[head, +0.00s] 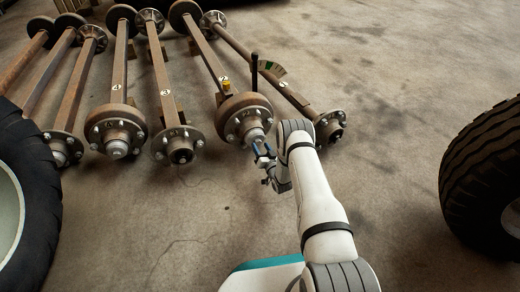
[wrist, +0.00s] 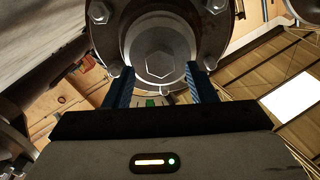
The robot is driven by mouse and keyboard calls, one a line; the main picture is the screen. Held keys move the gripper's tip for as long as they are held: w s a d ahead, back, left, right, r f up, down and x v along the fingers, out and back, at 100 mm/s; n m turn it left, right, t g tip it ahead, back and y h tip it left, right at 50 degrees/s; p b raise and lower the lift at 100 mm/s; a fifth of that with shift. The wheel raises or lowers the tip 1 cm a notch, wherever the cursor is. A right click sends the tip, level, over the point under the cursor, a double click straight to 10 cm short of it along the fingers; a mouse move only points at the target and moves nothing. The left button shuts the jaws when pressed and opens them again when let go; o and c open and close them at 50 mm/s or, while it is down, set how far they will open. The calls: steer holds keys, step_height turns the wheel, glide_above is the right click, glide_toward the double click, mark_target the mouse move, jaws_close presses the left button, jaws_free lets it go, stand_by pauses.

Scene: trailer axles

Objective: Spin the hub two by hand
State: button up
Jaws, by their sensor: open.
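Hub two (head: 244,120) is a rusty drum with a studded flange and a grey centre cap, at the near end of the axle marked 2 (head: 224,84). My gripper (head: 264,156) is at the front lower right of this hub in the head view. In the wrist view the hub's round cap (wrist: 160,55) with a hexagonal middle fills the top centre, with bolts around it. My open gripper (wrist: 161,88) has one blue finger on each side below the cap, with nothing gripped. I cannot tell whether the fingers touch the hub.
Several other axles with hubs lie to the left, including the adjacent hub (head: 180,147). Another hub (head: 330,126) lies at right. Large tyres stand at left (head: 38,200) and right (head: 484,180). Concrete floor is clear between.

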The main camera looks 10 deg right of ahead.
steer(key=shift+w+a, duration=0.2)
steer(key=shift+w, duration=0.45)
jaws_close()
